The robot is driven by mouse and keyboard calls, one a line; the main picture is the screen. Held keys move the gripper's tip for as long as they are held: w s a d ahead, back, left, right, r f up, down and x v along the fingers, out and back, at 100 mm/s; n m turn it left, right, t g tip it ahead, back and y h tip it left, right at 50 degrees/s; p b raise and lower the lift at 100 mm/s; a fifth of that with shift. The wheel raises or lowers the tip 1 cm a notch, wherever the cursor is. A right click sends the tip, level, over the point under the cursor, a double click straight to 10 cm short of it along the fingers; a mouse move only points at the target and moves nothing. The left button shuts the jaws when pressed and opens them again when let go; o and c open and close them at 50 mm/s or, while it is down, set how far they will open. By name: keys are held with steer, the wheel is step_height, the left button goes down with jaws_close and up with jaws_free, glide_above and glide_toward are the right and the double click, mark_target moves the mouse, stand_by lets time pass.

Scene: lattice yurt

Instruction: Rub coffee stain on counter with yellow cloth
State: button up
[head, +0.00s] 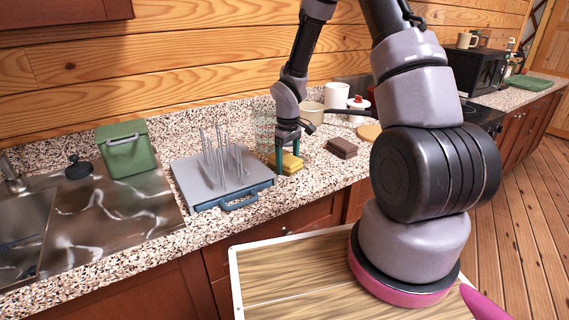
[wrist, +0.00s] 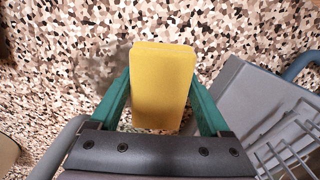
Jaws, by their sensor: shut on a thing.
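The yellow cloth (head: 291,167) is a folded, block-like pad at the counter surface, right of the dish rack. My gripper (head: 287,163) points down with its teal fingers on either side of the cloth, shut on it. In the wrist view the cloth (wrist: 162,88) fills the space between the two fingers. The speckled counter (wrist: 230,30) lies under it. A darker, brownish patch shows on the counter left of the cloth in the wrist view; I cannot tell whether it is the coffee stain or a shadow. The cloth hides the counter beneath it.
A grey dish rack (head: 188,177) with upright prongs stands close left of my gripper. A brown folded stack (head: 342,147) lies to the right. Cups and a lidded white jar (head: 358,105) stand behind. A green box (head: 124,150) sits by the sink at left.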

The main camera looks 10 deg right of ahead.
mark_target(288, 154)
steer(key=shift+w+d, duration=0.6)
steer(key=shift+d, duration=1.35)
steer(key=shift+w+d, duration=0.65)
steer(key=shift+d, duration=1.3)
steer(key=shift+w+d, duration=0.6)
steer(key=shift+d, duration=1.35)
steer(key=shift+a, duration=0.1)
